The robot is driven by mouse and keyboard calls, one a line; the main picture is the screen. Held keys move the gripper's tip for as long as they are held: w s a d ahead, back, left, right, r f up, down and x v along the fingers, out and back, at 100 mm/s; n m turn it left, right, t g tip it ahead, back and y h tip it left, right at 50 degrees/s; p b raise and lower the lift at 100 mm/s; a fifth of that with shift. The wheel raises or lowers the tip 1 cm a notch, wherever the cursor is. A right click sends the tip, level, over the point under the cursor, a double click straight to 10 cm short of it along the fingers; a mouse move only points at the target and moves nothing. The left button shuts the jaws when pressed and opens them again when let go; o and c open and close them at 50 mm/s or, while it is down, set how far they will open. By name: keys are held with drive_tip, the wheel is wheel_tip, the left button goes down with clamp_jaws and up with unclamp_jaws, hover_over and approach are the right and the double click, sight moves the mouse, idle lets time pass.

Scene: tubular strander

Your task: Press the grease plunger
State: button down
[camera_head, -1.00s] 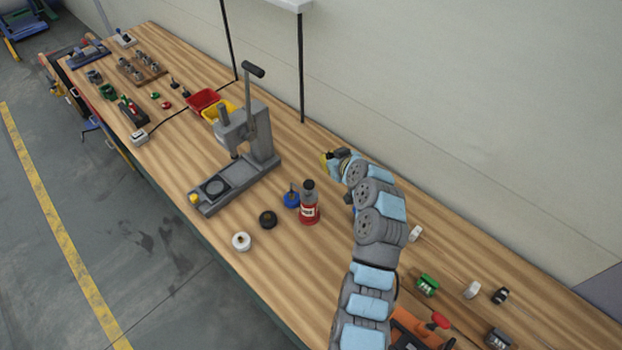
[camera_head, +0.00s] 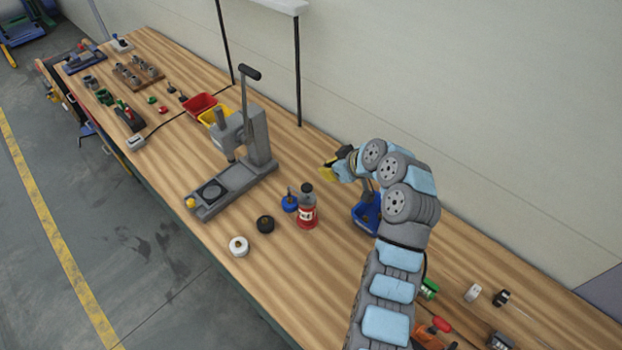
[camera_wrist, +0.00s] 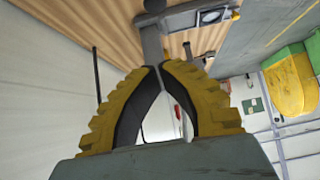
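My gripper (camera_head: 330,170) is above the bench, right of the grey lever press and beyond the red bottle. In the wrist view its yellow ridged fingers (camera_wrist: 158,67) meet at the tips, with nothing visible held between them. A blue item with an upright knob (camera_head: 289,203) stands left of the red bottle with a dark cap (camera_head: 307,212). A blue box-like object (camera_head: 365,217) with a grey upright part stands below my wrist, partly hidden by my arm. I cannot tell for sure which of these carries the grease plunger.
The grey lever press (camera_head: 246,150) stands at the bench's middle and also shows in the wrist view (camera_wrist: 152,40). Black (camera_head: 265,224) and white (camera_head: 238,246) round pieces lie near the front edge. Red (camera_head: 200,104) and yellow bins sit behind the press.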

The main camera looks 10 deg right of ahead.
drive_tip(key=p, duration=0.3)
hover_over(309, 186)
drive_tip(key=shift+w+f, duration=0.1)
drive_tip(key=shift+f, duration=3.45)
drive_tip(key=shift+f+p, duration=0.5)
drive_tip(key=shift+f, duration=1.5)
drive_tip(key=shift+f, duration=0.1)
